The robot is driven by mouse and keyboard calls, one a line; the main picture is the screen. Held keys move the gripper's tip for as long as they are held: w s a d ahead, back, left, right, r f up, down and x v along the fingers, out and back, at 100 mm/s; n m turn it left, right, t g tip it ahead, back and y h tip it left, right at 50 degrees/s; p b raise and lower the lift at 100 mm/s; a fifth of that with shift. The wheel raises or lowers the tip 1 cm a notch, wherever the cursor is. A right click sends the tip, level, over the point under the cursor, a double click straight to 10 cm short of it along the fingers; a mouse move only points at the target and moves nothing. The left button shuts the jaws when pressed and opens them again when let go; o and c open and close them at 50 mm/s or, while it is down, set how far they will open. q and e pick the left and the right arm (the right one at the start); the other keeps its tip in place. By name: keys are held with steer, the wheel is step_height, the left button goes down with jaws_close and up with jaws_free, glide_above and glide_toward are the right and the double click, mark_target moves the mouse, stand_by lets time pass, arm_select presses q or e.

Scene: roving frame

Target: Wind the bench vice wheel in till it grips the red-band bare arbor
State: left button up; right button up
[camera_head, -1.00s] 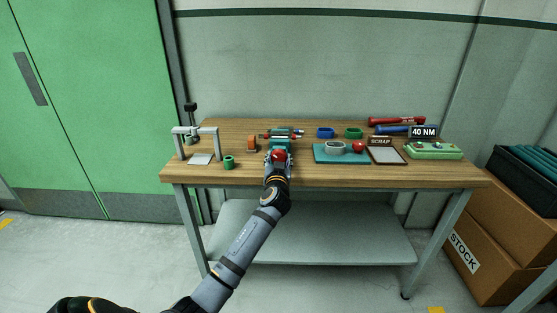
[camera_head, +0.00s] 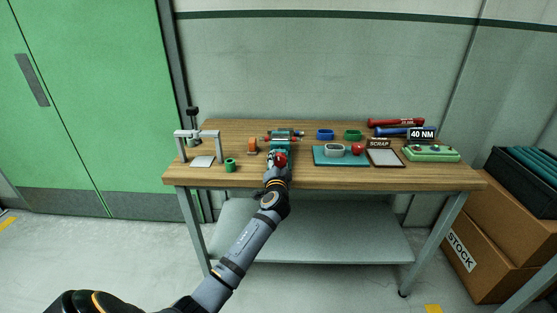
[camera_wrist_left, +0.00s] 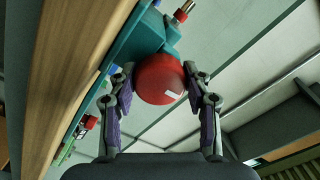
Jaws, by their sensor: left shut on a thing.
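The teal bench vice (camera_head: 284,146) stands at the back middle of the bench, its red wheel (camera_head: 281,160) facing me. My left gripper (camera_head: 279,168) is shut on this wheel. In the left wrist view, the two fingers of the left gripper (camera_wrist_left: 160,90) press on either side of the red wheel (camera_wrist_left: 158,76), which bears a white mark. A bare arbor (camera_head: 298,133) with red on it lies crosswise at the vice jaws. Its end (camera_wrist_left: 182,12) also shows in the left wrist view. Whether the jaws touch it I cannot tell. My right gripper is not in view.
An orange part (camera_head: 252,146), a green ring (camera_head: 230,165) and a grey stand (camera_head: 199,141) are left of the vice. Blue and green rings lie behind.

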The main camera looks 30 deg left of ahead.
arm_select(q)
steer(key=m+p, duration=0.2)
steer(key=m, duration=0.2)
steer(key=shift+m, duration=0.4)
stand_by(0.4)
steer(key=o, duration=1.2)
steer(key=shift+c, duration=0.2)
steer(key=v, duration=1.2)
steer(key=shift+s, duration=0.1)
